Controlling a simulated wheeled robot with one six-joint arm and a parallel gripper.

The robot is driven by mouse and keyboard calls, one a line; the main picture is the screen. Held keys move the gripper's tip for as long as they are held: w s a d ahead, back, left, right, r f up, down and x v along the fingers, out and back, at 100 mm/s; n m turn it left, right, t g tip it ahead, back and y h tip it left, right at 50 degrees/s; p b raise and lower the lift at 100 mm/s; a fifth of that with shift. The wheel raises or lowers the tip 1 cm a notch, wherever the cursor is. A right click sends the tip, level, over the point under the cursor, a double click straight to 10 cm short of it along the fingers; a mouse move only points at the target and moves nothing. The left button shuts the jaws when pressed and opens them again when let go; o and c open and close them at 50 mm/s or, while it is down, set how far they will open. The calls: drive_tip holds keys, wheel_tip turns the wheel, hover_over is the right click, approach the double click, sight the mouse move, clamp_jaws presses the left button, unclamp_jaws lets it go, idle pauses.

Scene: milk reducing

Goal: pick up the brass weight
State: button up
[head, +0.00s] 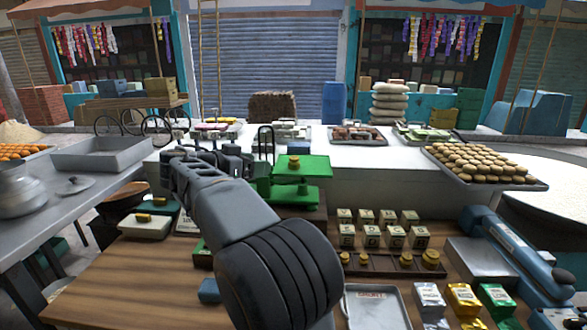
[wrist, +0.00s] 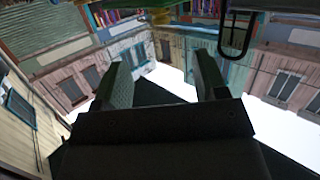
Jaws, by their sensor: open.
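Several brass weights stand in a row in a dark wooden rack (head: 375,264) on the wooden counter, the largest brass weight (head: 430,259) at the right end. Another brass weight (head: 294,162) sits on the top plate of a green scale (head: 300,178). A smaller brass piece (head: 143,217) rests on a white block at the left. My gripper (head: 198,158) is raised left of the green scale, apart from all the weights.
A metal tray (head: 376,308) and coloured packets (head: 463,299) lie in front. A blue machine (head: 520,258) stands at the right, and a tray of round buns (head: 482,166) behind it. My arm hides the counter's middle.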

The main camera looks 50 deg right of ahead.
drive_tip(key=p, duration=0.1)
approach(293, 158)
drive_tip(key=shift+m, duration=0.3)
drive_tip(key=x, duration=0.4)
drive_tip(key=shift+f, duration=0.15)
drive_tip(key=shift+p+x, duration=1.2)
drive_tip(key=shift+x, duration=2.05)
drive_tip(key=shift+c, duration=0.2)
drive_tip(key=c, duration=1.1)
